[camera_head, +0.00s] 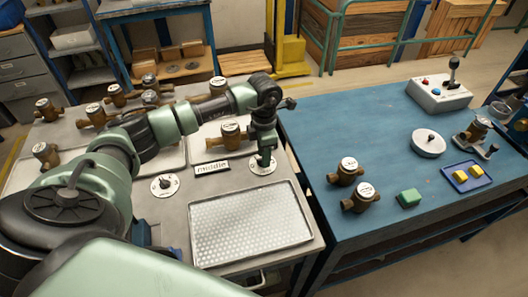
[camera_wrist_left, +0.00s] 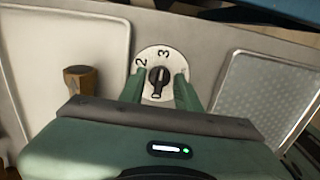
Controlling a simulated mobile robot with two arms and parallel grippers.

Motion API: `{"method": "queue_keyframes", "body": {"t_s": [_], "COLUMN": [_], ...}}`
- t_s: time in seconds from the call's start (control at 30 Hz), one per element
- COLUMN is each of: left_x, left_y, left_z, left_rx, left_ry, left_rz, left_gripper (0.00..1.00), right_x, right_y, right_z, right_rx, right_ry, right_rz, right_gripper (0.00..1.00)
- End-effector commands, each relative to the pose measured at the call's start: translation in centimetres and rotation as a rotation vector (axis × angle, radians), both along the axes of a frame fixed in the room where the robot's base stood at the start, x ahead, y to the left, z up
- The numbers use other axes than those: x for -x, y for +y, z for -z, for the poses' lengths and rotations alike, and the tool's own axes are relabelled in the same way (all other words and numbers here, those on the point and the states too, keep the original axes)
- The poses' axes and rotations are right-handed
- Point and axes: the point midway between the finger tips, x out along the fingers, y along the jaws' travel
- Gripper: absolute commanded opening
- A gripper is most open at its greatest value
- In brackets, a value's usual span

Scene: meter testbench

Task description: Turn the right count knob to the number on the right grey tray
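The right count knob (camera_wrist_left: 158,77) is a black knob on a round white dial; the numerals 2 and 3 show at the dial's upper part in the left wrist view. A light mark shows at the knob's lower end. My left gripper (camera_wrist_left: 160,90) is open, its green fingers either side of the knob with gaps. In the head view my left gripper (camera_head: 264,157) points down over this dial (camera_head: 262,167). The right grey tray (camera_head: 198,131) holds a brass meter (camera_head: 231,136) with a white face. My right gripper is not in view.
Another dial (camera_head: 165,186) lies to the left, beside a label plate (camera_head: 211,168). An empty perforated tray (camera_head: 250,226) is in front. Several meters stand further left and behind.

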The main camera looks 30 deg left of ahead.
Motion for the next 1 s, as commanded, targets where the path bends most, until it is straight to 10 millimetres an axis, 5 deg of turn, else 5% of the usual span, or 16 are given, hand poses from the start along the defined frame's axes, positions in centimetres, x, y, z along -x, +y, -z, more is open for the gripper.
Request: {"method": "queue_keyframes", "body": {"t_s": [0.3,0.43,1.0], "left_x": [0.0,0.0,0.0], "left_y": [0.0,0.0,0.0], "left_z": [0.5,0.5,0.6], "left_rx": [0.0,0.0,0.0], "left_ry": [0.0,0.0,0.0], "left_rz": [0.002,0.001,-0.106], "left_gripper": [0.33,0.0,0.0], "right_x": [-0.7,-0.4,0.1], "right_y": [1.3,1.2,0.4], "right_z": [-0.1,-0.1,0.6], "right_rx": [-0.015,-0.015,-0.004], "right_ry": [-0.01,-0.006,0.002], "right_rz": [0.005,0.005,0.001], "right_gripper": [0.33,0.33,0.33]}}
